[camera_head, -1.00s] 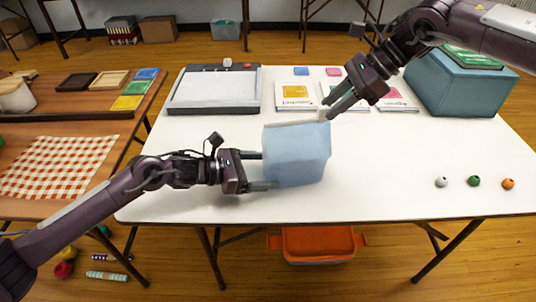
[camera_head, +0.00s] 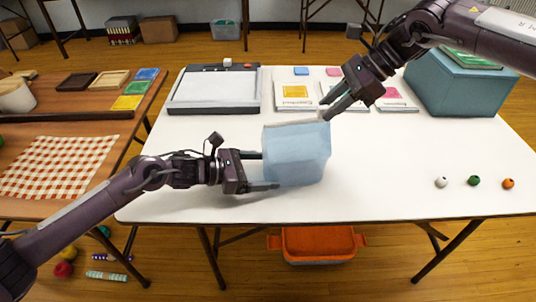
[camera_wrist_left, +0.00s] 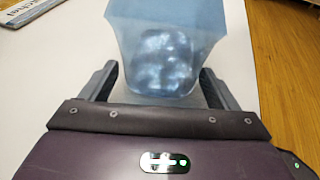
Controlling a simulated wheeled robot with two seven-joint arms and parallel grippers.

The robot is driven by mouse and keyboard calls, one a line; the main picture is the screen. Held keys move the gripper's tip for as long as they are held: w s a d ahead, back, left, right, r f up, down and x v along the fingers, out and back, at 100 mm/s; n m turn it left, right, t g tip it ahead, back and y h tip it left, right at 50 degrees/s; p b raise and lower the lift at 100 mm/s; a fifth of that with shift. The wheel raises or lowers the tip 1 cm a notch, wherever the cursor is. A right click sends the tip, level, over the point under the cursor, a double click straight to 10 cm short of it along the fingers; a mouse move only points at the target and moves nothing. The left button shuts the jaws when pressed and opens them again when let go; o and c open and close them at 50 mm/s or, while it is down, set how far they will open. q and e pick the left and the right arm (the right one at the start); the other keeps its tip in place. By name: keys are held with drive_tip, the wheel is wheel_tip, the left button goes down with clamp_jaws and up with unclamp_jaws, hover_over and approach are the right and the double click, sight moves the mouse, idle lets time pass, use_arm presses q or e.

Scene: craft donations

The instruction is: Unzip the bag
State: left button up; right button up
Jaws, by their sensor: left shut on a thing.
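The bag (camera_head: 296,156) is a translucent pale blue pouch standing upright on the white table, with a whitish strip along its top edge. It also shows in the left wrist view (camera_wrist_left: 180,55), with a blurry dark shape visible through its side. My left gripper (camera_head: 268,171) is shut on the bag from the left, one finger on each side, as the left wrist view (camera_wrist_left: 157,88) shows. My right gripper (camera_head: 323,109) reaches in from the upper right, fingers apart, tips at the bag's top right corner. Whether it touches the zip cannot be told; no slider is distinguishable.
A paper trimmer (camera_head: 214,92) lies at the back left of the white table (camera_head: 400,170). Several small balls lie at the right.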

drive_tip(key=c, duration=0.6)
drive_tip(key=shift+a, duration=0.1)
drive_tip(key=shift+c, duration=0.2)
use_arm(q)
drive_tip(key=shift+o, duration=0.2)
drive_tip(key=shift+s+d+r, duration=0.1)
use_arm(e)
drive_tip(key=shift+a+f, duration=0.2)
drive_tip(key=shift+a, duration=4.7)
use_arm(q)
drive_tip(key=shift+c, duration=0.2)
use_arm(e)
drive_tip(key=o, duration=0.9)
drive_tip(key=shift+c, duration=0.2)
drive_tip(key=shift+r, duration=0.15)
drive_tip(key=shift+c, duration=1.1)
wheel_tip(320, 180, up, 7)
